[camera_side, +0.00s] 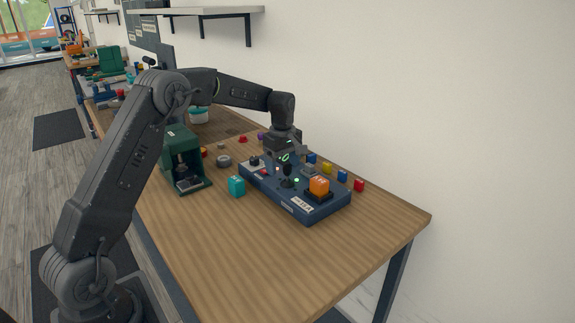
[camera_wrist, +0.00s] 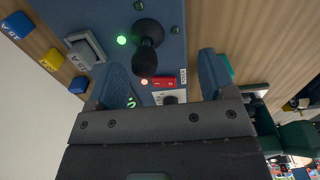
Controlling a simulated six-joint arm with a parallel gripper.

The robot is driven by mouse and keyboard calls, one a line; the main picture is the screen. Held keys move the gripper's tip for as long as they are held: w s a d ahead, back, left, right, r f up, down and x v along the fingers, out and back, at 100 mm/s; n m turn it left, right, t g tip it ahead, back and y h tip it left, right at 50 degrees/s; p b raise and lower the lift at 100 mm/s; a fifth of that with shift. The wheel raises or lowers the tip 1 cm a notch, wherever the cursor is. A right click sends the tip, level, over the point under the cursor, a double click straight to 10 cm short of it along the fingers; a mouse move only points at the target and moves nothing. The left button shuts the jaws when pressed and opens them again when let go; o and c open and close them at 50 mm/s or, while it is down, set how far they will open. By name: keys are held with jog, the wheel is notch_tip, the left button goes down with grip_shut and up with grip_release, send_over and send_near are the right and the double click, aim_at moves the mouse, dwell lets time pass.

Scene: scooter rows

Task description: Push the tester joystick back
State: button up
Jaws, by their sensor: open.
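The tester (camera_side: 318,211) is a dark blue box on the wooden bench, and its panel also shows in the wrist view (camera_wrist: 112,14). The black joystick (camera_side: 287,182) stands on the panel. In the wrist view the joystick (camera_wrist: 148,48) shows a round knob and a dark base, in line with the gap between my fingers. My gripper (camera_side: 283,155) is above the back part of the tester, beside the joystick. In the wrist view my gripper (camera_wrist: 163,68) is open and empty, with one blue finger on each side. I cannot tell whether a finger touches the joystick.
Several small coloured blocks (camera_side: 343,175) line the wall side. The bench front is clear.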

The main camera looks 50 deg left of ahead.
jog(key=shift+s, duration=1.3)
dwell(0.4)
jog(key=shift+w, duration=2.1)
jog(key=shift+r, duration=3.55)
